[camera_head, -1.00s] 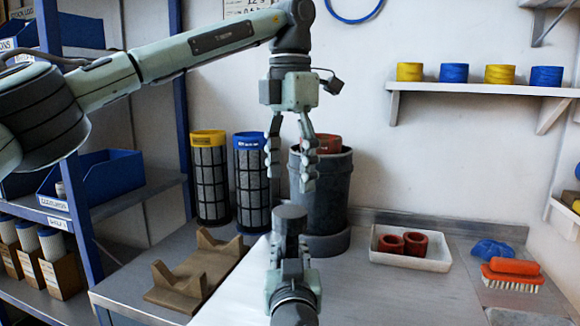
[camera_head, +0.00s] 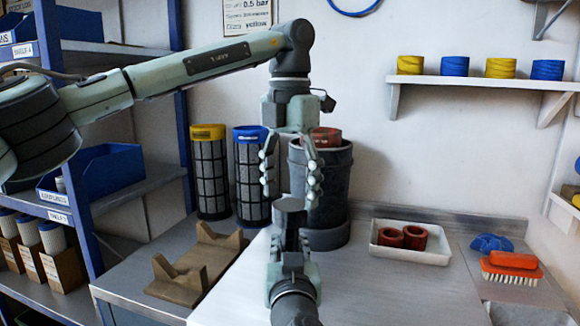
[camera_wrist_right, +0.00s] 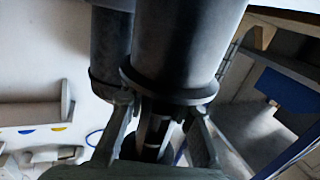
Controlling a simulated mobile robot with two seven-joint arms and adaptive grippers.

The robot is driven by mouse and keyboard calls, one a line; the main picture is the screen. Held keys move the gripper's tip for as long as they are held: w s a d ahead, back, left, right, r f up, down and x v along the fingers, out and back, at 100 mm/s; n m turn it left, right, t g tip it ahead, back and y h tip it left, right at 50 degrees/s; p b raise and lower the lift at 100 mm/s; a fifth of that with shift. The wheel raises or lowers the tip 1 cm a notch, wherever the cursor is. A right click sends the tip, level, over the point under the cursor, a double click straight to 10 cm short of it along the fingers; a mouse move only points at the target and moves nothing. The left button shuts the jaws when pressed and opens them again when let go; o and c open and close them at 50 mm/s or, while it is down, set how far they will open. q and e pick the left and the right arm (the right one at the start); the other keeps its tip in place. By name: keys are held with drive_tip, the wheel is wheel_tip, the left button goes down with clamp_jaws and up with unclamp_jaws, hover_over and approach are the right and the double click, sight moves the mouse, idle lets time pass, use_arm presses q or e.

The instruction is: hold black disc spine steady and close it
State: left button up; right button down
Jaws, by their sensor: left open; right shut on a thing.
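The black disc spine (camera_head: 290,214) is a dark upright piece with a wide round top, in the middle of the head view. My right gripper (camera_head: 290,245) is shut on its narrower lower part. In the right wrist view, my right gripper's fingers (camera_wrist_right: 158,122) flank a thin dark stem beside a large flanged dark cylinder (camera_wrist_right: 192,45); I cannot tell whether this cylinder belongs to the spine. My left gripper (camera_head: 290,190) is open and points down just above the spine's top, its fingers spread to either side. The spine's lower end is hidden by my right gripper.
A dark round vessel (camera_head: 330,190) with a reddish ring (camera_head: 326,137) stands close behind. Yellow-topped (camera_head: 209,175) and blue-topped (camera_head: 251,178) filters stand left of it. A wooden cradle (camera_head: 195,270) lies front left. A white tray (camera_head: 410,257) and brush (camera_head: 511,268) are right.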

sight(290, 204)
use_arm(q)
drive_tip(key=shift+f, duration=1.6)
drive_tip(key=c, duration=1.2)
drive_tip(key=o, duration=1.4)
wheel_tip(290, 204, up, 12)
drive_tip(key=shift+r, duration=0.1)
